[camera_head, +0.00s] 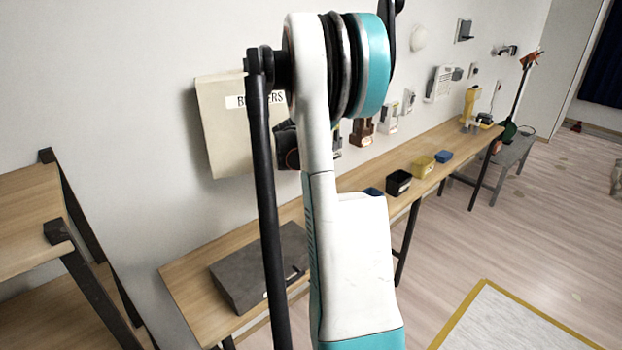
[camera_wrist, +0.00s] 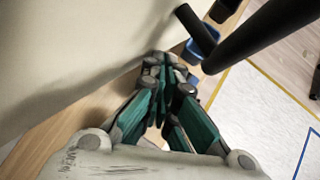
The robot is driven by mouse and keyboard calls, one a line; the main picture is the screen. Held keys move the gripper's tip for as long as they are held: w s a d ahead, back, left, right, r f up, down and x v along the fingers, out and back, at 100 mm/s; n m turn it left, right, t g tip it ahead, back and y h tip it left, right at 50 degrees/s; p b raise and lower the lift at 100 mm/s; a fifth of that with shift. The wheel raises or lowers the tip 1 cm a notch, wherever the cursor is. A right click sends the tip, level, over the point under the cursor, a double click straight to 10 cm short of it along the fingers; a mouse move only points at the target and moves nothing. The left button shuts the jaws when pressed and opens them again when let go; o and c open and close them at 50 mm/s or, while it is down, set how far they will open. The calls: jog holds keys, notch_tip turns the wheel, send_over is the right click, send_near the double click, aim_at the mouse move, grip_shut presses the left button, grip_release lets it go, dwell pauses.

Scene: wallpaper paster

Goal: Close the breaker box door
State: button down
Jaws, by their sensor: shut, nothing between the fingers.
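The beige breaker box (camera_head: 228,150) with a "BREAKERS" label hangs on the wall in the head view. Its broad flat front faces out, and its right side is hidden behind my arm. I cannot tell how far its door stands from the frame. In the wrist view my gripper (camera_wrist: 168,65) is shut and empty, with its teal fingers together. A broad pale surface (camera_wrist: 70,45) lies close to its left; I cannot tell whether it is the door or the wall, or whether the fingertips touch it. My arm hides the gripper in the head view.
Wooden shelves (camera_head: 30,215) stand at left. Open floor (camera_head: 450,250) lies right.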

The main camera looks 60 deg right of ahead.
jog(key=w+d, duration=1)
jog(key=shift+p, duration=0.3)
